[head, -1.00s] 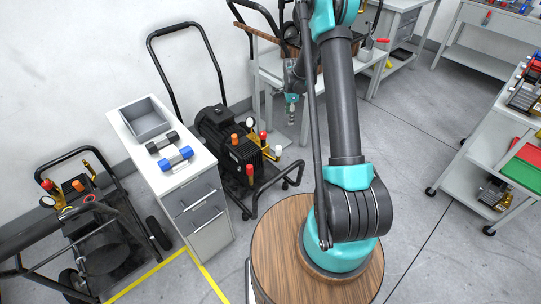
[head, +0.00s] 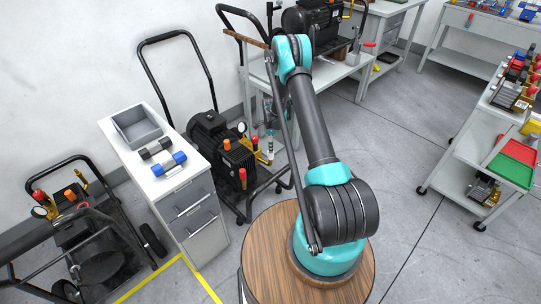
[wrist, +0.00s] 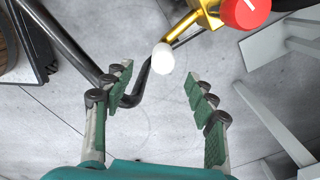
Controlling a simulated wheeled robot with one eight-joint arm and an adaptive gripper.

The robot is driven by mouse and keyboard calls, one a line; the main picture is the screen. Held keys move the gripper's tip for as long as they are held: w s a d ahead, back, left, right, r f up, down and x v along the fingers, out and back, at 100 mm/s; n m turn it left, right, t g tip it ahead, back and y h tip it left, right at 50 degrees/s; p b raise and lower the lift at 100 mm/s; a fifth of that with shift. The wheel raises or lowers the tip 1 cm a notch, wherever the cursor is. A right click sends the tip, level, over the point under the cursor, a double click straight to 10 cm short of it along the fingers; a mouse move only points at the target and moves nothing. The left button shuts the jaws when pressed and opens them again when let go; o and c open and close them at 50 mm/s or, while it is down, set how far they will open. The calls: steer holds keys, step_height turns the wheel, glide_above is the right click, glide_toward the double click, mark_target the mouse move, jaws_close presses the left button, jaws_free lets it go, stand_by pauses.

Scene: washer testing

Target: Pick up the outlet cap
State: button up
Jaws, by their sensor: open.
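The outlet cap (wrist: 163,58) is a small white rounded piece on the end of a brass outlet pipe (wrist: 186,24) in the wrist view. It lies just beyond the fingertips, roughly midway between them, and is not touched. My gripper (wrist: 158,79) is open and empty, with green padded fingers to either side. In the head view my gripper (head: 270,142) hangs by the brass fittings of the black pump (head: 222,146), on a wheeled cart. I cannot make out the cap clearly there.
The cart's black tube (wrist: 70,42) runs close past the left finger in the wrist view. A red knob (wrist: 245,12) sits at upper right. In the head view, a white cabinet (head: 196,208) stands left of the pump and a grey table (head: 335,72) behind my arm.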

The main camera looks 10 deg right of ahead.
mark_target(271, 155)
steer(key=shift+w+d+f, duration=0.1)
steer(key=shift+f, duration=1.7)
steer(key=shift+w+f, duration=0.1)
steer(key=shift+f, duration=1.7)
steer(key=shift+c, duration=0.5)
steer(key=c, duration=0.7)
